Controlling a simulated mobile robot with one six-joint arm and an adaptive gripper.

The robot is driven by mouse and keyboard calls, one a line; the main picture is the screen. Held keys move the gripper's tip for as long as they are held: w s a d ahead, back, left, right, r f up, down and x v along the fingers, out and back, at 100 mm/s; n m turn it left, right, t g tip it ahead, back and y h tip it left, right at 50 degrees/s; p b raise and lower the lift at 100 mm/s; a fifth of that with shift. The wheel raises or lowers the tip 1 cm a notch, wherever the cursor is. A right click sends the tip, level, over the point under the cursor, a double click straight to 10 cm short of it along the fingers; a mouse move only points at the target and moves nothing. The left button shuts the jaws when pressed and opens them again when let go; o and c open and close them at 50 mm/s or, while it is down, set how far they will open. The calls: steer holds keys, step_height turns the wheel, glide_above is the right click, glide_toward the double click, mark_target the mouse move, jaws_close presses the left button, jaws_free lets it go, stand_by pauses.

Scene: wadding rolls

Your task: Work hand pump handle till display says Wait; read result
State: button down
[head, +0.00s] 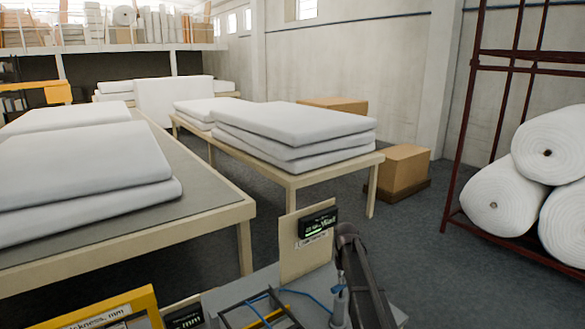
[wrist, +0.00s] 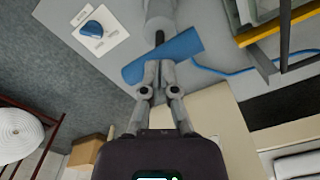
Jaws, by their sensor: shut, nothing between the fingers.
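The hand pump shows in the wrist view as a grey cylinder (wrist: 160,14) with a blue bar handle (wrist: 187,45) across its end. My gripper (wrist: 158,66) is shut and empty, its fingertips at the handle's middle; I cannot tell whether they touch it. In the head view the pump (head: 339,308) stands on the bench, partly hidden by my dark arm. The small black display (head: 318,222) is on an upright beige panel (head: 297,262). Its green text is small and seems to end in "Wait"; the figures before it are unreadable.
A blue knob (wrist: 92,28) sits on a white plate beside the pump. A blue hose (wrist: 228,73) runs to a black frame with a yellow bar (wrist: 275,27). A second display (head: 184,317) is at the front edge. Tables with white wadding slabs (head: 293,123) stand behind.

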steer(key=shift+r+p, duration=2.05)
steer(key=shift+r, duration=0.2)
step_height(320, 180, up, 6)
steer(key=p, duration=0.6)
steer(key=s+f+b, duration=0.5)
steer(key=s, duration=0.4)
steer(key=s+f+b, duration=0.5)
steer(key=s, duration=0.5)
steer(key=s+f+m+b, duration=0.1)
steer(key=s+f+b, duration=0.4)
steer(key=s, duration=0.5)
steer(key=shift+a, duration=0.1)
stand_by(1.4)
